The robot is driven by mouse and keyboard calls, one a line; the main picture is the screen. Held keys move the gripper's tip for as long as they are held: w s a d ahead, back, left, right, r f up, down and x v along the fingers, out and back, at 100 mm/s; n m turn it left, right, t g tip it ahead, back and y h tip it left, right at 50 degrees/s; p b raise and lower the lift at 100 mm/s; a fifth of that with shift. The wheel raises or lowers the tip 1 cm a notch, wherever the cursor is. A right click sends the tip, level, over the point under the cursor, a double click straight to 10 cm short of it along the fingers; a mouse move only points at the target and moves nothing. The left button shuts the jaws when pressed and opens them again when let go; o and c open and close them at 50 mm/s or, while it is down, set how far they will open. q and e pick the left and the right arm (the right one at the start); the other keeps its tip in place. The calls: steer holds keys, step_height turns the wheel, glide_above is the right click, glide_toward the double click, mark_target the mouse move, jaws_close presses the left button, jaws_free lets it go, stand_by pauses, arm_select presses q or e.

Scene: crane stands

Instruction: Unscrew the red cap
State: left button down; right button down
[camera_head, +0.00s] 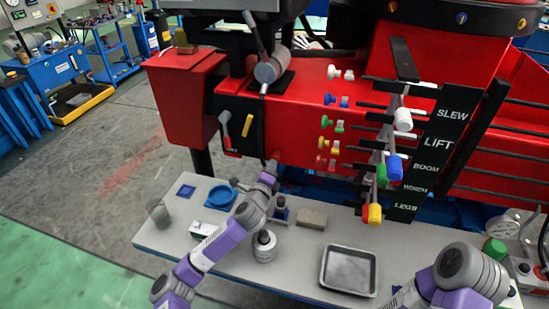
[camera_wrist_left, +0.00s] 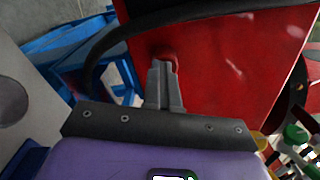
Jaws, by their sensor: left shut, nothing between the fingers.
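My left gripper (camera_head: 272,167) reaches up from the bench to the lower edge of the red crane housing (camera_head: 300,115). In the left wrist view its two fingers (camera_wrist_left: 164,66) are together with nothing between them. A small rounded red cap (camera_wrist_left: 166,53) shows on the red panel right at the fingertips, partly hidden behind them. I cannot tell whether the fingers touch it. In the head view the cap is not clear behind my gripper. My right arm shows at the lower right, its gripper out of sight.
Coloured knobs and labelled levers (camera_head: 403,119) project from the housing at right. A black hose (camera_wrist_left: 105,45) crosses the wrist view.

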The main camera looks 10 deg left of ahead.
arm_select(q)
steer(key=shift+r, duration=0.2)
steer(key=n, duration=0.5)
steer(key=shift+d, duration=0.1)
